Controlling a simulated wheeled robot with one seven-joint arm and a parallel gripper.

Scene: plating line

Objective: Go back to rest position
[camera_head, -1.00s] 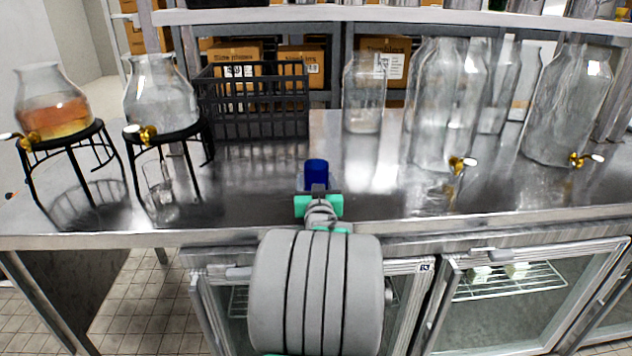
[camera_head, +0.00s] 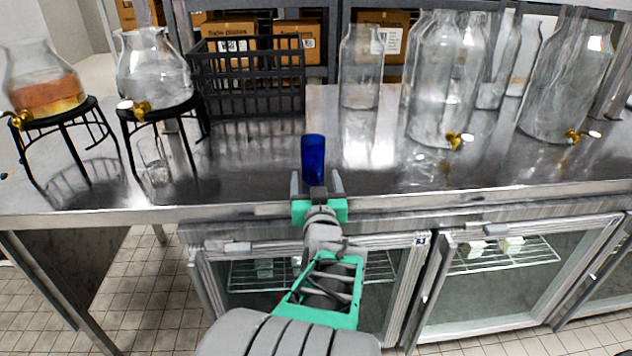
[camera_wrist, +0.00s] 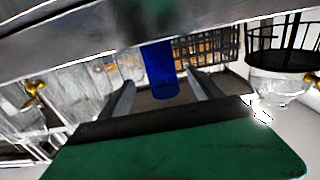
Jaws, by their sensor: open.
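My gripper (camera_head: 317,184) is at the front edge of the steel counter (camera_head: 240,190), with its two fingers apart and nothing between them. A blue cup (camera_head: 313,158) stands upright on the counter just beyond the fingertips. In the wrist view the blue cup (camera_wrist: 159,70) appears beyond the gap between my open fingers (camera_wrist: 161,92), clear of both.
Two glass dispensers on black stands (camera_head: 155,75) are at the left, one holding orange liquid (camera_head: 45,97). A clear glass (camera_head: 154,163) stands under the stands. Large glass jars (camera_head: 447,90) are at the right, a black crate (camera_head: 248,80) behind. Glass-door fridges (camera_head: 500,285) are below.

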